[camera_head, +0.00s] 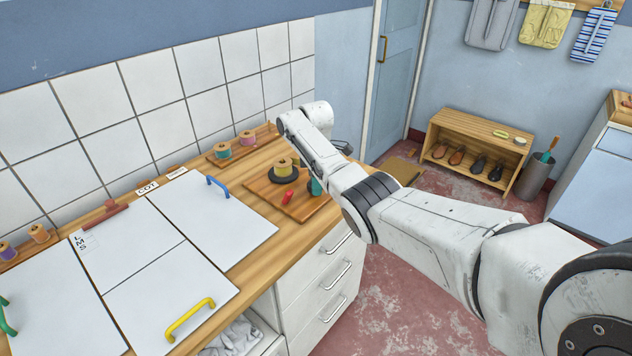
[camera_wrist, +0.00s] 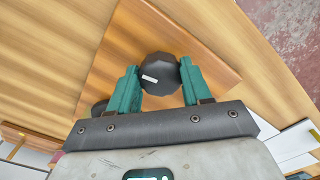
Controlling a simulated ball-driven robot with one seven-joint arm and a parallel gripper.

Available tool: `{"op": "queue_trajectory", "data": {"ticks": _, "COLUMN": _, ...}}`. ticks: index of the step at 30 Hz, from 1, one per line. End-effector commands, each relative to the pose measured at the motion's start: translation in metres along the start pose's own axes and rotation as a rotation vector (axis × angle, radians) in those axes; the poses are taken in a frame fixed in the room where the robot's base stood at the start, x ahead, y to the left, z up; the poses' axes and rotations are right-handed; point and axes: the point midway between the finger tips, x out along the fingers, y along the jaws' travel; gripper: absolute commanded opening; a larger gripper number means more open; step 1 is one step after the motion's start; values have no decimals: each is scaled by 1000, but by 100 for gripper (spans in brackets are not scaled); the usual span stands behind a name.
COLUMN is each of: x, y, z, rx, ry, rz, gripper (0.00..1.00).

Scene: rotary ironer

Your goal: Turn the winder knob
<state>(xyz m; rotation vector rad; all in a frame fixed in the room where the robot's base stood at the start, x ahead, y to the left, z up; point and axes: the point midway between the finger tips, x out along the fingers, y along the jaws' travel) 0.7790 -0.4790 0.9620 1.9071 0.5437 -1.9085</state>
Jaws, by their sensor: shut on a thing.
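The winder knob (camera_wrist: 158,70) is a black, faceted, round knob with a small white mark on top, seen in the wrist view. It stands over a brown wooden board (camera_wrist: 212,60). My gripper (camera_wrist: 158,80) has its teal fingers on either side of the knob and is shut on it. In the head view the board (camera_head: 262,188) lies on the counter and carries a yellow spool (camera_head: 283,165) on a black disc and a small red piece (camera_head: 287,197). My gripper (camera_head: 316,187) is at the board's right side there, mostly hidden by my arm, as is the knob.
White panels with a blue handle (camera_head: 217,185) and a yellow handle (camera_head: 190,318) fill the counter's left. A spool tray (camera_head: 222,162) stands by the tiled wall. Drawers (camera_head: 325,270) are below the counter, and a shoe rack (camera_head: 478,122) stands beyond open floor.

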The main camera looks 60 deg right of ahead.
Motion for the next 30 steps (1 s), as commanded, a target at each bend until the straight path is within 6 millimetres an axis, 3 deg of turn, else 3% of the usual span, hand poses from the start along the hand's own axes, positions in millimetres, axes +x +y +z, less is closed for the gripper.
{"op": "queue_trajectory", "data": {"ticks": 14, "x": -2, "y": 1, "z": -1, "rx": -14, "ry": 3, "rz": 4, "gripper": 18}}
{"op": "queue_trajectory", "data": {"ticks": 15, "x": -2, "y": 1, "z": -1, "rx": -14, "ry": 3, "rz": 4, "gripper": 51}}
{"op": "queue_trajectory", "data": {"ticks": 22, "x": -1, "y": 1, "z": -1, "rx": -13, "ry": 1, "rz": 2, "gripper": 73}}
{"op": "queue_trajectory", "data": {"ticks": 30, "x": -2, "y": 0, "z": 0, "rx": -13, "ry": 1, "rz": 2, "gripper": 74}}
